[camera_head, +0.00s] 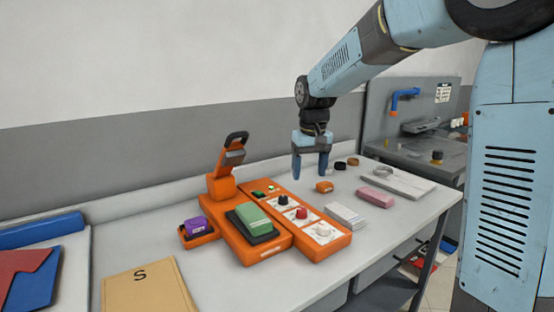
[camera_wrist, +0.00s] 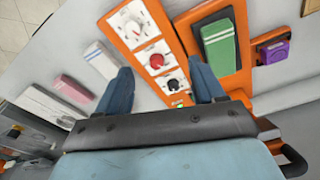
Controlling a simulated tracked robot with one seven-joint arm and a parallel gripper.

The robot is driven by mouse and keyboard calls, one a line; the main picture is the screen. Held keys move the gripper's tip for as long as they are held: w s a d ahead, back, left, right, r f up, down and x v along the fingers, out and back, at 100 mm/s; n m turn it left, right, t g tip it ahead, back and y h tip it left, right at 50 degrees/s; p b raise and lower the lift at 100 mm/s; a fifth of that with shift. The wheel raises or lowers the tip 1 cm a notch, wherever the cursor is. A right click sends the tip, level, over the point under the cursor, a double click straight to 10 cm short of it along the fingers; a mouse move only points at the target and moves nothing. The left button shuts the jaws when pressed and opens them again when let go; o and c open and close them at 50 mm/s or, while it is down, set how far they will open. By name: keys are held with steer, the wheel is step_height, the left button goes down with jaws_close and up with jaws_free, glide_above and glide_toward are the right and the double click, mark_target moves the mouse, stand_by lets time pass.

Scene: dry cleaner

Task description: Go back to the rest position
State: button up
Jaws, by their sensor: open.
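My gripper (camera_head: 310,165) hangs from my blue arm over the back of the white table (camera_head: 385,238), with its two fingers pointing down, apart and empty. It also shows in the wrist view (camera_wrist: 163,88), where the table and an orange machine lie beyond the fingers. The orange machine (camera_head: 262,250) stands on the table, left of and nearer than my gripper, with a green block on a dark pad (camera_head: 252,222), a raised handle (camera_head: 230,165) and a panel of knobs (camera_head: 302,213). Nothing is held between the fingers.
A purple item (camera_head: 195,226) sits left of the machine. A small orange block (camera_head: 324,187), white stack (camera_head: 345,216), pink block (camera_head: 375,197) and white slab (camera_head: 398,182) lie right. A tan envelope (camera_head: 147,288) and folders lie left. A grey sink unit (camera_head: 425,150) stands beyond.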

steer(key=s+d+r+m+t, duration=0.1)
steer(key=s+d+r, duration=0.2)
steer(key=s+d, duration=0.3)
steer(key=s+d+r+m+t, duration=0.15)
steer(key=s+d, duration=0.25)
steer(key=s, duration=0.4)
steer(key=s+d+t, duration=0.1)
steer(key=s+d, duration=0.1)
steer(key=s, duration=0.5)
steer(key=s+d+f+t, duration=0.1)
steer(key=s+d, duration=0.1)
steer(key=s, duration=0.4)
steer(key=shift+s+d+f, duration=0.25)
steer(key=shift+s+d, duration=0.05)
steer(key=shift+s, duration=0.05)
steer(key=shift+m, duration=0.25)
steer(key=shift+c, duration=0.2)
